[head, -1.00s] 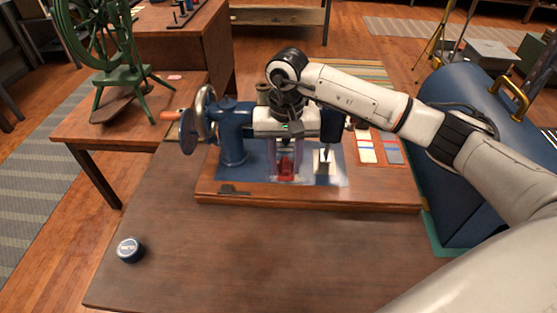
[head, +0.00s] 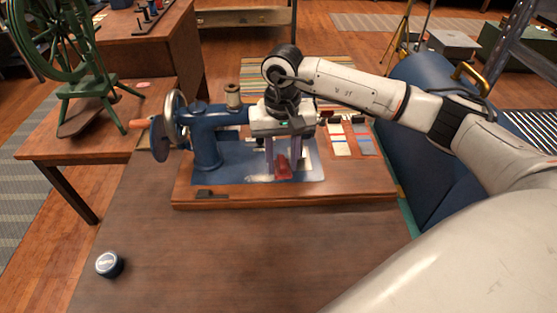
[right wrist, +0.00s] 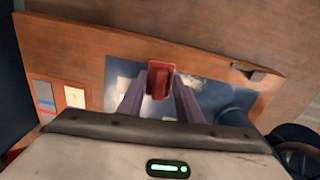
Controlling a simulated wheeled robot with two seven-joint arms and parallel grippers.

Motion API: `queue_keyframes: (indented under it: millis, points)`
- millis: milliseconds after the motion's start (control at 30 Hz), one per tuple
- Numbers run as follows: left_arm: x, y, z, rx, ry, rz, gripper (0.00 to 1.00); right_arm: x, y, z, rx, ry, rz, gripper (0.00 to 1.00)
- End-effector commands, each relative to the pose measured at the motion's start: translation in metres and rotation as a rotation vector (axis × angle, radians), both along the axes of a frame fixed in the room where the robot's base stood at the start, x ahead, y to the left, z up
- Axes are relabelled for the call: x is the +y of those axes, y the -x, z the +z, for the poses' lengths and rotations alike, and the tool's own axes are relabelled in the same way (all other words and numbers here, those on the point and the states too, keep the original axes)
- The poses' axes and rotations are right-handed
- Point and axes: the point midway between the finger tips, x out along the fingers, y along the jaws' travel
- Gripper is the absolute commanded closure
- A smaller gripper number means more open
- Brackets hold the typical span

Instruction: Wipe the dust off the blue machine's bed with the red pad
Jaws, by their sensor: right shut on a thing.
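The blue sewing machine (head: 205,140) stands on a wooden base (head: 290,193), its blue metal bed (head: 228,172) facing me. My right gripper (head: 279,160) reaches down over the bed and is shut on the red pad (head: 283,170). In the right wrist view the pad (right wrist: 160,80) sits between the two fingers, low over the bed; whether it touches cannot be told. Pale dust (head: 258,178) shows on the bed left of the pad. It also shows in the right wrist view (right wrist: 190,83). My gripper hides the machine's needle end. My left gripper is not in view.
Cloth swatches (head: 350,138) lie behind the base at right. A blue case-like body (head: 425,90) stands right of the table.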

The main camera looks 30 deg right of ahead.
Motion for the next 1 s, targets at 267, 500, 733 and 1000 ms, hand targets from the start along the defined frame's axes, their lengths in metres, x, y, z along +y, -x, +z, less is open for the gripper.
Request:
queue_keyframes:
  millis: [267, 500, 733, 1000]
  points:
    - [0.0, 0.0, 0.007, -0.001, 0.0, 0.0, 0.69, -0.012, -0.005, 0.013, -0.014, 0.015, -0.033, 0.89]
    - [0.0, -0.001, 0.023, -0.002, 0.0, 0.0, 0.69, -0.009, -0.004, 0.037, -0.011, 0.013, -0.024, 0.89]
    - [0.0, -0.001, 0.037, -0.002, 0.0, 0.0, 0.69, -0.006, -0.003, 0.058, -0.007, 0.01, -0.018, 0.89]
    - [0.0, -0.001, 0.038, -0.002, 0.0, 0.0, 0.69, -0.007, -0.002, 0.06, -0.005, 0.01, -0.016, 0.89]
